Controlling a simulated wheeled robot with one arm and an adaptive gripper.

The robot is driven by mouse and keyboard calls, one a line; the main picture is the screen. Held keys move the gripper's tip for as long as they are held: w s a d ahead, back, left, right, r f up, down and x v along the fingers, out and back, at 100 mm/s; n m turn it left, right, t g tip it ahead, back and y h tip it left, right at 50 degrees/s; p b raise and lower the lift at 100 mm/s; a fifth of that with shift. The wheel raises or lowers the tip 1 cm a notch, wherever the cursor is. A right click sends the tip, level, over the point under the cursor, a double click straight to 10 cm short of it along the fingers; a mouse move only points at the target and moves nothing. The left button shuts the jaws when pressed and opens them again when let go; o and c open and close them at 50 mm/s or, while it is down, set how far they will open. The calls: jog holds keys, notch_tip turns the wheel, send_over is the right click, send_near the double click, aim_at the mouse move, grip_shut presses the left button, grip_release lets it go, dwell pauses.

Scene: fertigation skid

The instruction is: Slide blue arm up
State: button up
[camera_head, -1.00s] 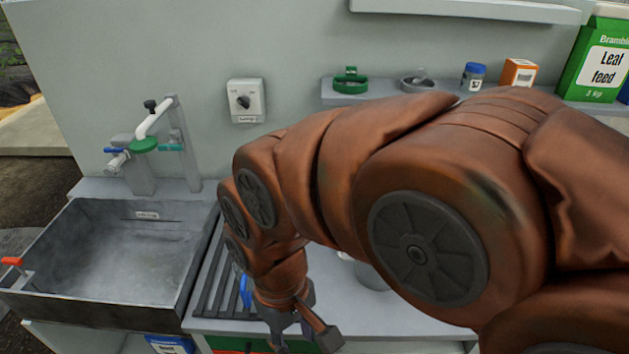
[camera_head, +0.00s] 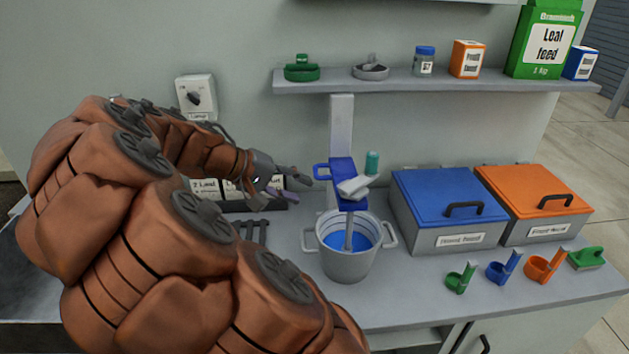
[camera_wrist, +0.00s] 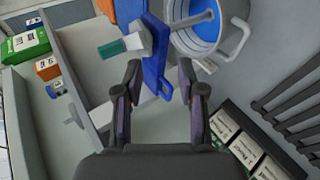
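The blue arm (camera_head: 345,197) is mounted on a pale upright post (camera_head: 341,125) against the wall and carries a white motor block with a teal cap (camera_head: 372,162). Its stirrer shaft (camera_head: 349,232) reaches down into a grey bucket (camera_head: 346,265) holding blue liquid. A blue handle loop (camera_head: 322,172) sticks out at its left. My gripper (camera_head: 300,184) is just left of the handle, apart from it. In the wrist view my gripper (camera_wrist: 160,68) has its fingers spread with nothing gripped, and the blue arm (camera_wrist: 153,50) shows ahead of them.
A blue-lidded bin (camera_head: 445,195) and an orange-lidded bin (camera_head: 535,195) stand right of the bucket. Small coloured scoops (camera_head: 505,268) lie in front. A shelf (camera_head: 430,82) with jars and boxes is above.

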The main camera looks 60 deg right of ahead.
jog(key=w+d+f+g+h+b, duration=0.2)
jog(key=w+d+f+h, duration=0.1)
jog(key=w+d, duration=0.3)
jog(key=n+h+b, duration=0.1)
jog(key=h+b, duration=0.1)
send_near(315, 170)
jog(key=s+d, duration=0.2)
jog(key=shift+w+f+p+x, duration=0.15)
jog(key=shift+p+x, duration=0.25)
jog(key=shift+x, duration=0.85)
jog(key=shift+w+f+p+x, duration=0.15)
jog(key=shift+p+x, duration=0.3)
jog(key=shift+x, duration=0.8)
jog(key=shift+f+p+x, duration=0.25)
jog(key=shift+p+x, duration=0.15)
jog(key=shift+x, duration=0.85)
grip_shut()
